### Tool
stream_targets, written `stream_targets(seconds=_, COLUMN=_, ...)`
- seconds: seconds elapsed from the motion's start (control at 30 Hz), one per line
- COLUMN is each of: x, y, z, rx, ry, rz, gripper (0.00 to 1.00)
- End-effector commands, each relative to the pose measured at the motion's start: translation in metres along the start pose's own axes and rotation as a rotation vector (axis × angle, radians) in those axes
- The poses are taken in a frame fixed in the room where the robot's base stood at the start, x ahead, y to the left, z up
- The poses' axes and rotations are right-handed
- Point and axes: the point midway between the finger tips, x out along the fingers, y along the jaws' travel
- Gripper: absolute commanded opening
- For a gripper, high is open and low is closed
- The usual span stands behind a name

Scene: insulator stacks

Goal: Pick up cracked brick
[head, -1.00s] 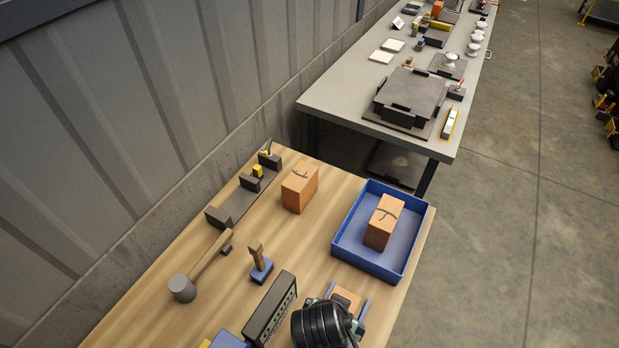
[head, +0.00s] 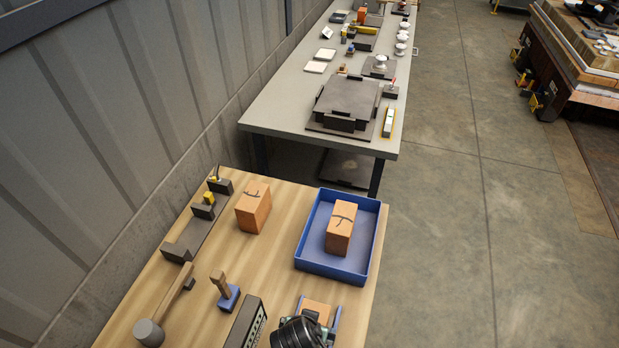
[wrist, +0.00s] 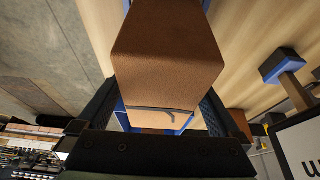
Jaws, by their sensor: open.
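In the head view a brick with a dark crack on top (head: 341,229) stands upright in the blue tray (head: 364,272). A second brick with a dark crack (head: 254,207) stands on the wooden table, left of the tray. A third brick (head: 316,311) sits in a blue-sided holder at the bottom, partly hidden by my arm. In the wrist view my open gripper (wrist: 157,98) has its fingers apart on either side of a large brick (wrist: 168,45).
A mallet (head: 163,303), a blue-based tool (head: 224,290) and a dark slotted block (head: 247,322) lie left of the holder. A dark rack (head: 181,252) stands by the wall. A grey table (head: 271,108) with several items is beyond. Open floor is at right.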

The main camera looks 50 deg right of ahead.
Motion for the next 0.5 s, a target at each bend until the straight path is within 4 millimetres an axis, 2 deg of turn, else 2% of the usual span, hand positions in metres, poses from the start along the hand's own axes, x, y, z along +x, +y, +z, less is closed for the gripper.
stream_targets(seconds=0.17, x=0.0, y=0.0, z=-0.0002, rx=0.0, ry=0.0, rz=0.0, gripper=0.98)
stream_targets(seconds=0.5, x=-0.0002, y=0.0001, z=-0.0001, rx=0.0, ry=0.0, rz=0.0, gripper=0.37)
